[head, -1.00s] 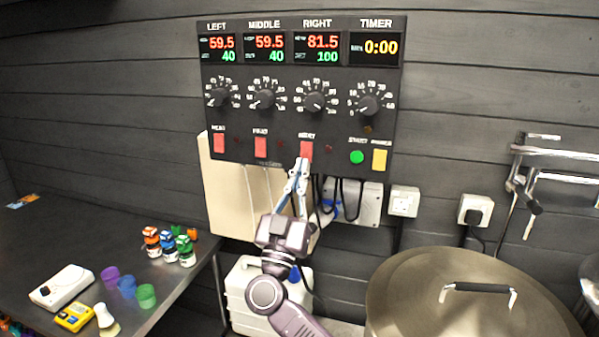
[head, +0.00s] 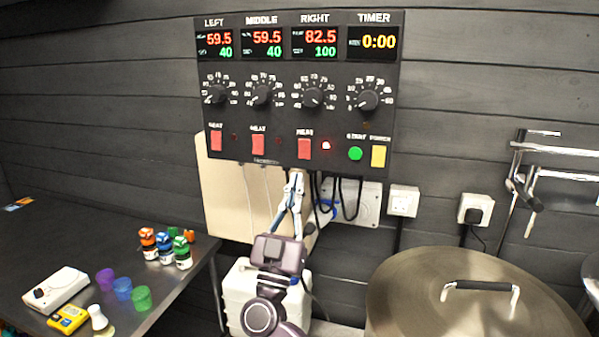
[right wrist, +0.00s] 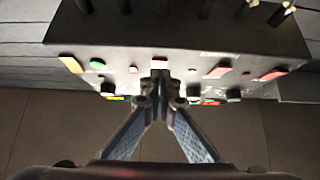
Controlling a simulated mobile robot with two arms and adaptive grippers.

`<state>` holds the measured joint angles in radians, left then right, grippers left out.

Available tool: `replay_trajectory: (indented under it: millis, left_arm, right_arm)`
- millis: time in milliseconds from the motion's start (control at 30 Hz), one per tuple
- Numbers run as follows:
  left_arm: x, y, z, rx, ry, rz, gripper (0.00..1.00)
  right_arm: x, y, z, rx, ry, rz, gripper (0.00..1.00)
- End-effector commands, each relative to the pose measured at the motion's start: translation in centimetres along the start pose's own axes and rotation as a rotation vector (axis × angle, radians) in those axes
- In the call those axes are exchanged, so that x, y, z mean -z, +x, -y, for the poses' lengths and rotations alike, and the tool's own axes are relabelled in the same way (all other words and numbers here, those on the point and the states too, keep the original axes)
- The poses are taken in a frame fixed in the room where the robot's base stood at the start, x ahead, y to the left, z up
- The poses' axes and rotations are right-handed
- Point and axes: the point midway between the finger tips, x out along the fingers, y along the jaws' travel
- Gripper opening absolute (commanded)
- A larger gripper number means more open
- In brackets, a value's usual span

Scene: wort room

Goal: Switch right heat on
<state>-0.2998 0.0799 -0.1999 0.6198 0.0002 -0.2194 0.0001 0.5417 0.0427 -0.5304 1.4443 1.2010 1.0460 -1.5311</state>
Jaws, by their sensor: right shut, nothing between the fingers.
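The dark control panel (head: 300,125) hangs on the wall in the head view. Its right heat switch (head: 304,149) is a red rocker in the right column. The small lamp (head: 326,146) beside that switch glows bright red. The RIGHT display (head: 316,43) reads 82.5 over 100. My right gripper (head: 295,176) is shut and empty, just below the panel's lower edge, under the right heat switch and apart from it. In the right wrist view the panel appears upside down, with a red switch (right wrist: 159,62) straight beyond the fingertips (right wrist: 160,92). My left gripper is out of view.
The left and middle heat switches (head: 258,145) have dark lamps. The green start button (head: 355,153) and yellow power switch (head: 379,156) sit to the right. Cables hang below the panel. A lidded kettle (head: 470,300) stands at lower right, a table (head: 60,235) at left.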

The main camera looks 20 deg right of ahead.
Motion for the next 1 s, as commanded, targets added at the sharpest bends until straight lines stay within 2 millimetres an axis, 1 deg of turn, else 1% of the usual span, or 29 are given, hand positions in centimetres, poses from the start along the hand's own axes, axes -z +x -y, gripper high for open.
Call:
replay_trajectory:
  millis: [33,200,300,400,533,833,933,1000]
  left_arm:
    - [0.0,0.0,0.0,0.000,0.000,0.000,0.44]
    - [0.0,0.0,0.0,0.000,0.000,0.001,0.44]
    - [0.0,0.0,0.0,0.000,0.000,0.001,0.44]
    - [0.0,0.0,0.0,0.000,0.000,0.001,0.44]
    - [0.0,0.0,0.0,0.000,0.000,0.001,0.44]
    - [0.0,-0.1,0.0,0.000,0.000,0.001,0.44]
    - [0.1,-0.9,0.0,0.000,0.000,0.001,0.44]
    - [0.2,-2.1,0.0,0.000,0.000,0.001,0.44]
  right_arm:
    - [-0.2,-1.4,0.1,0.002,-0.001,0.005,0.00]
    - [-0.2,-4.8,0.0,0.001,0.000,0.003,0.00]
    - [-0.2,-6.2,0.1,0.001,-0.001,0.002,0.00]
    - [-0.2,-7.2,0.1,0.000,0.000,0.002,0.00]
    - [-0.1,-7.7,0.1,0.000,0.000,-0.001,0.00]
    - [-0.1,-7.6,0.1,0.000,-0.001,-0.001,0.00]
    - [0.6,-7.1,0.1,0.000,0.000,-0.001,0.00]
    - [1.5,-6.2,0.1,0.000,0.000,-0.002,0.00]
